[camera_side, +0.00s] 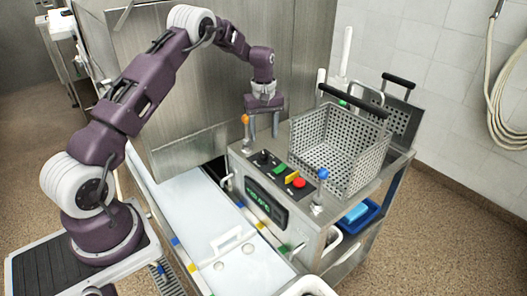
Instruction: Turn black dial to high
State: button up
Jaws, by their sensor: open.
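A black dial (264,157) stands on the dark control panel (281,172) on top of the steel unit (270,222). My gripper (263,132) points down above the back left of the panel, a little above and behind the dial. Its two fingers are apart with nothing visible between them. I cannot read the dial's markings or its setting at this size.
Beside the dial are a yellow switch (292,178) and a red button (299,183). An orange-topped lever (245,120) stands left of my gripper, a blue-topped one (322,173) at the right. A perforated basket (338,150) stands close on the right.

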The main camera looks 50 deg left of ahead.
aim_at(263, 154)
notch_tip(263, 154, down, 8)
jog(key=shift+a+r, duration=0.1)
jog(key=shift+a, duration=0.05)
jog(key=shift+c, duration=0.4)
grip_shut()
